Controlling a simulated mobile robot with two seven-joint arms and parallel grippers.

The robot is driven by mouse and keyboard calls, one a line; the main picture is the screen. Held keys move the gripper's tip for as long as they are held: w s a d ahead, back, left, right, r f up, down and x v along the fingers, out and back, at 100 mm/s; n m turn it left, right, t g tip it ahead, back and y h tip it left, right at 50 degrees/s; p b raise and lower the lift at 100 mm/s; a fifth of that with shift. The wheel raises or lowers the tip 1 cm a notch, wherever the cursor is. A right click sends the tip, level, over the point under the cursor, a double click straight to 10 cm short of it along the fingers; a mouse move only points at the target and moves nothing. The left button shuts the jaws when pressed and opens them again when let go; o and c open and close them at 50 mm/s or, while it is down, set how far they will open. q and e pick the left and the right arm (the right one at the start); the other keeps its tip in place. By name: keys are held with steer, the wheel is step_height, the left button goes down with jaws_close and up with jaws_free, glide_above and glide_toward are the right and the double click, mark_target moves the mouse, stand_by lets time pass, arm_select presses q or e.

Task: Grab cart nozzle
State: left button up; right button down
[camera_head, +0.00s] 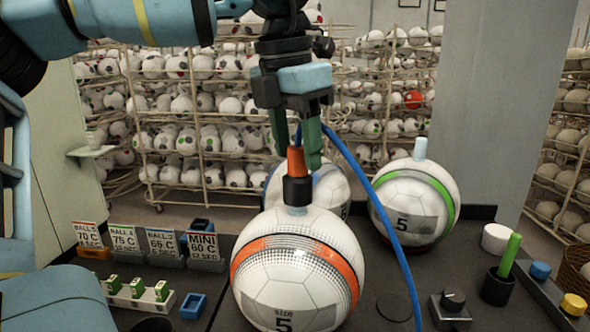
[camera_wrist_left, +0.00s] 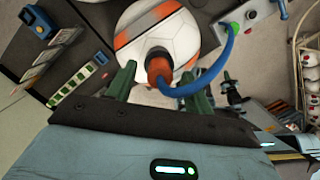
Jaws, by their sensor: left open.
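The nozzle (camera_head: 297,180), with an orange upper part and a black lower collar, stands upright on top of the large white ball with an orange stripe (camera_head: 300,290). A blue hose (camera_head: 385,222) runs from it to the right. My left gripper (camera_head: 297,152) points down over the nozzle, open, with its green fingers on either side of the orange part. The left wrist view shows the nozzle (camera_wrist_left: 158,66) between the two green fingers, with the hose bending off to the right. Whether a finger touches it I cannot tell. My right gripper is not in view.
A green-striped ball (camera_head: 415,195) stands to the right, and another ball is partly hidden behind the orange-striped one. Small signs (camera_head: 162,242) and a rack of green pieces (camera_head: 138,293) are at left. A knob box (camera_head: 451,308) and black cup (camera_head: 498,287) are at right.

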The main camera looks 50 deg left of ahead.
arm_select(q)
steer(key=shift+w+f, duration=0.15)
steer(key=shift+f, duration=0.65)
steer(key=c, duration=1.1)
steer(key=shift+r, duration=0.1)
